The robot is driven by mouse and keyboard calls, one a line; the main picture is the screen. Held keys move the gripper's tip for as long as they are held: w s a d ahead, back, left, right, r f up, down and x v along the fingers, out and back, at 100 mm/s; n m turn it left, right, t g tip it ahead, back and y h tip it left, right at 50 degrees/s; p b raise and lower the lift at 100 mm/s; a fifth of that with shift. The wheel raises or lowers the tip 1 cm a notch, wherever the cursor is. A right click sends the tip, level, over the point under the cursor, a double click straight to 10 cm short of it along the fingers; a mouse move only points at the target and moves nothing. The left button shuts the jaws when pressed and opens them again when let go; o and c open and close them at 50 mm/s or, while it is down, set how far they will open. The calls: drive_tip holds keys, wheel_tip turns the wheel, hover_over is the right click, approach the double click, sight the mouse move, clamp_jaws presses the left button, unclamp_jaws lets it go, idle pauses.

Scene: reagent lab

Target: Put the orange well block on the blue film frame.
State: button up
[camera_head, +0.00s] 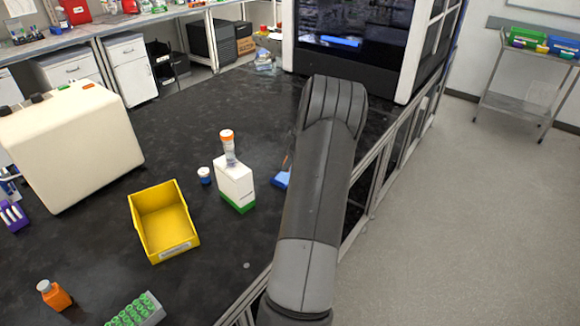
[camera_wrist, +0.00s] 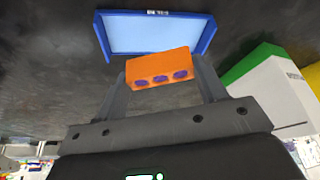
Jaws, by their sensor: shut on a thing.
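In the wrist view, the orange well block (camera_wrist: 159,68) with purple wells is between the two fingers of my gripper (camera_wrist: 162,80), which is shut on it. The blue film frame (camera_wrist: 155,35), with a pale light-blue panel, lies on the dark bench just beyond the block. The block overlaps the near edge of the frame in this view; I cannot tell its height above it. Only a blue corner, likely of the film frame (camera_head: 282,180), shows beside my arm.
A small blue-and-white vial (camera_head: 204,176) and a yellow bin (camera_head: 162,222) are further left. A large dark-fronted machine (camera_head: 350,62) stands behind my arm.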

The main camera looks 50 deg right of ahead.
drive_tip(key=shift+f, duration=1.7)
drive_tip(key=shift+f, duration=0.15)
drive_tip(key=o, duration=1)
drive_tip(key=shift+c, duration=0.2)
drive_tip(key=v, duration=1.2)
drive_tip(key=shift+s, duration=0.15)
